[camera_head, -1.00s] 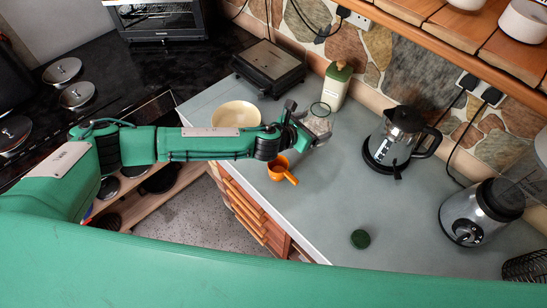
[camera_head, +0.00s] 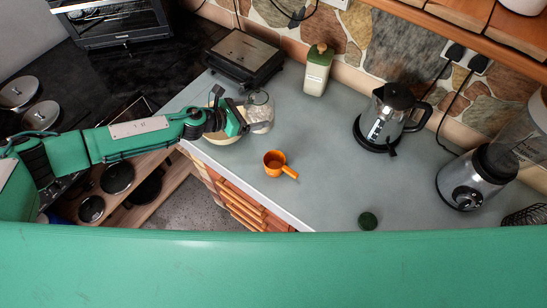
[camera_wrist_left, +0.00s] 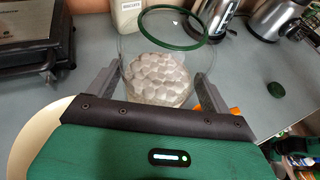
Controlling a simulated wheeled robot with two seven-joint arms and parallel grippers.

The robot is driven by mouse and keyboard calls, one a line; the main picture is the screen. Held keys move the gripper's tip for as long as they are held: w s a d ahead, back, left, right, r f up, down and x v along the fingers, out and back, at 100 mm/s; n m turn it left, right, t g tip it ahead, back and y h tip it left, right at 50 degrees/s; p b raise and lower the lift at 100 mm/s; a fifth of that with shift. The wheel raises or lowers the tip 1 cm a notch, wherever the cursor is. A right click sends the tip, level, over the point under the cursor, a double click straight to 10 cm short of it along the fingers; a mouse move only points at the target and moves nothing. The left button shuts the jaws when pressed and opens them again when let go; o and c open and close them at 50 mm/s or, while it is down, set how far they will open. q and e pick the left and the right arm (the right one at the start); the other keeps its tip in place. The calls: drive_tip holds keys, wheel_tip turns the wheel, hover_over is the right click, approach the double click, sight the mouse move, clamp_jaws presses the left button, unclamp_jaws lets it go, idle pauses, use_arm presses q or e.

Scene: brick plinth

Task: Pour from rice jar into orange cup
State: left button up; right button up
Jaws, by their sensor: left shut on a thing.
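The rice jar (camera_head: 260,112) is clear glass with a green rim and pale lumpy contents. My left gripper (camera_head: 240,115) is shut on it. In the left wrist view the jar (camera_wrist_left: 160,78) stands between the two fingers (camera_wrist_left: 158,88), open at the top and roughly upright. I cannot tell how far it is above the counter. The orange cup (camera_head: 273,164) stands upright on the counter, in front of the jar and slightly right, apart from it, handle toward the lower right. In the wrist view it is mostly hidden behind the gripper. My right gripper is not in view.
A cream bowl (camera_head: 222,139) is partly hidden under my left gripper. A dark grill (camera_head: 243,58), a green-lidded canister (camera_head: 317,70), a kettle (camera_head: 385,117) and a blender (camera_head: 470,184) stand around the counter. A green lid (camera_head: 367,221) lies at the front. The counter's middle is clear.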

sight(256, 133)
use_arm(q)
drive_tip(key=shift+s+f, duration=0.1)
drive_tip(key=shift+s, duration=0.15)
drive_tip(key=shift+s+d+f+m+t, duration=0.1)
drive_tip(key=shift+d+f+m+t, duration=0.15)
drive_tip(key=shift+m+t, duration=0.4)
drive_tip(key=shift+s+f+m+t, duration=0.15)
drive_tip(key=shift+f+m+t, duration=0.1)
drive_tip(key=shift+f+m, duration=0.1)
drive_tip(key=shift+s+f+m, duration=0.2)
drive_tip(key=shift+m, duration=0.1)
drive_tip(key=shift+s+d+m+t, duration=0.2)
drive_tip(key=shift+s+m+t, duration=0.1)
drive_tip(key=shift+m+t, duration=0.4)
drive_tip(key=shift+s+d+m, duration=0.1)
drive_tip(key=shift+s+m, duration=0.25)
drive_tip(key=shift+m, duration=0.25)
drive_tip(key=shift+w+f+m+t, duration=0.1)
drive_tip(key=shift+m+t, duration=0.2)
drive_tip(key=shift+t, duration=0.1)
drive_tip(key=shift+w, duration=0.1)
drive_tip(key=shift+m+b, duration=0.3)
drive_tip(key=shift+b, duration=0.05)
drive_tip(key=shift+t+b, duration=0.3)
drive_tip(key=shift+b, duration=0.15)
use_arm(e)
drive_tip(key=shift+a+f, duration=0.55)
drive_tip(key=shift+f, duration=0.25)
use_arm(q)
drive_tip(key=shift+f, duration=0.1)
